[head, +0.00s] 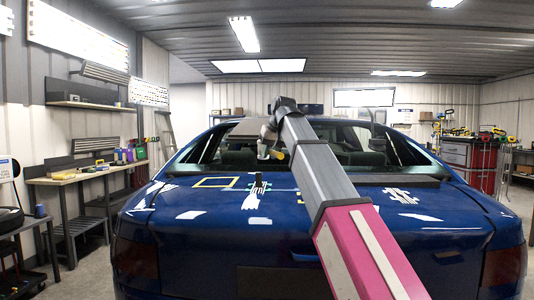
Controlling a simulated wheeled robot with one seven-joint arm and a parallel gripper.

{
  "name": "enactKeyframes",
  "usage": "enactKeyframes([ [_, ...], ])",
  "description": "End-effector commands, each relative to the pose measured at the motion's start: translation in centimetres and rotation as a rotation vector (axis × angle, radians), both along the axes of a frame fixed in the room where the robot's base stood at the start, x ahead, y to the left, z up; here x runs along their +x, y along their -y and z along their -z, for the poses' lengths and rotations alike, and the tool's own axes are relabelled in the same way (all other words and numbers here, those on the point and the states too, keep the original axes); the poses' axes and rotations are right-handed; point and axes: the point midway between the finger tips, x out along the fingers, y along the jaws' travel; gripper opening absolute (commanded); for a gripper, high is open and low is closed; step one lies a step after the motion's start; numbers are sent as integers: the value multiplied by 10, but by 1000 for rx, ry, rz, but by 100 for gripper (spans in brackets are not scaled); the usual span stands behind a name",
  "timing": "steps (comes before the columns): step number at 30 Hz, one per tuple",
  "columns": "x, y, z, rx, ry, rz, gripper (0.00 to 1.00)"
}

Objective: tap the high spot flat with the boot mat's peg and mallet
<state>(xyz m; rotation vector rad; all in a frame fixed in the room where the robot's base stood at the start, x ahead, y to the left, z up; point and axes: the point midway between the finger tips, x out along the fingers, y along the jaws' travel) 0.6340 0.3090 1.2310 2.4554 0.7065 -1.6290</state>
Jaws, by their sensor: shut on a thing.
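My gripper (268,140) is above the blue car's boot lid (330,215), in front of the rear window. It points down and is shut on a small tool (277,154) with a yellowish end and a pale part. The tool is too small and partly hidden to tell whether it is the peg or the mallet. A black item (257,187) is on the lid below it, at a white patch with green marks. A yellow square outline (213,183) lies left of it. The high spot cannot be made out. My arm hides the lid's middle right.
Lamp reflections streak the lid. The air above its left side is clear.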

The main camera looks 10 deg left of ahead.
Motion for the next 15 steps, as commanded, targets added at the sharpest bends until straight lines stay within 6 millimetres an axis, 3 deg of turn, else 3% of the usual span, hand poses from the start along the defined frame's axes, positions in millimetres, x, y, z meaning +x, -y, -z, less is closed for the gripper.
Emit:
enactKeyframes([
  [5,-14,7,1,1,2,0,0],
  [15,-14,7,0,0,1,0,0],
])
